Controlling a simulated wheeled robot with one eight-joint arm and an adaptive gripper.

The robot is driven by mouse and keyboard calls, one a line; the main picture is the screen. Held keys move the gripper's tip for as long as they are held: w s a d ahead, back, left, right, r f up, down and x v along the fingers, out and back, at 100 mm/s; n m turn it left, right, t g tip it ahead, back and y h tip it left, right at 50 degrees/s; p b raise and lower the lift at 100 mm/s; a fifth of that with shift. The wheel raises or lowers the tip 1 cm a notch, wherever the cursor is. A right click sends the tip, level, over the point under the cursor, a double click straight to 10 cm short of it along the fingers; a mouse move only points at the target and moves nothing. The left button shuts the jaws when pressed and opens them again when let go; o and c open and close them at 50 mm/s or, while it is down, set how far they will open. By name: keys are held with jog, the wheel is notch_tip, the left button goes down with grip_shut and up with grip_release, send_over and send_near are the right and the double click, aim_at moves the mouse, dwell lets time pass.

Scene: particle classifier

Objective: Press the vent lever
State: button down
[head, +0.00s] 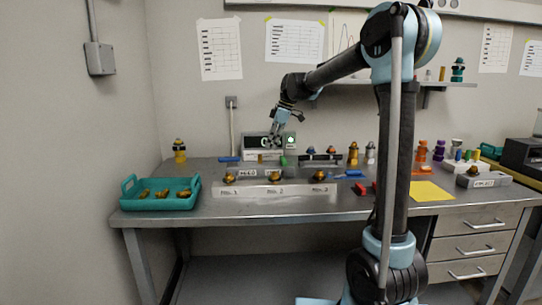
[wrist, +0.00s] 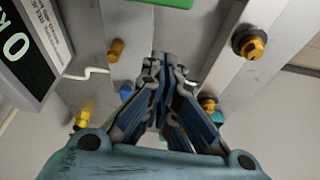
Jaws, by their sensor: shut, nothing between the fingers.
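My gripper (head: 277,138) hangs at the end of my arm over the back middle of the bench, in front of the display unit (head: 256,142). In the wrist view its fingers (wrist: 163,75) are drawn together with nothing held. The unit's dark screen with green characters (wrist: 18,45) is at the left of the wrist view. I cannot pick out the vent lever with certainty. A small green part (head: 284,161) stands just below my gripper in the head view, and a green piece (wrist: 172,4) shows at the top edge of the wrist view.
A grey block (head: 260,189) with several brass pieces lies along the bench front. A teal tray (head: 128,203) with brass pieces is at the left. Dark-topped figures on a rack (head: 320,161) stand right of the unit. A yellow sheet (head: 430,191) lies at the right.

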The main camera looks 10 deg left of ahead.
jog(key=shift+v, duration=1.75)
jog(key=shift+w, duration=0.1)
jog(key=s+d+f+m+t+h, duration=0.1)
jog(key=s+d+f+m, duration=0.3)
jog(key=s+d, duration=0.55)
jog(key=s+d+f+m+t+h, duration=0.1)
jog(key=s+d+f+m, duration=0.1)
jog(key=s+d+m, duration=0.5)
jog(key=s+d+f+m+h, duration=0.1)
jog(key=s+d+f+m, duration=0.3)
jog(key=s+d+f, duration=0.3)
jog(key=s+d+f+m, duration=0.4)
jog(key=s+d+f, duration=0.3)
jog(key=s+f, duration=0.3)
jog(key=shift+s+d+f+t+h, duration=0.3)
jog(key=shift+s+f+h, duration=0.1)
jog(key=shift+s, duration=0.65)
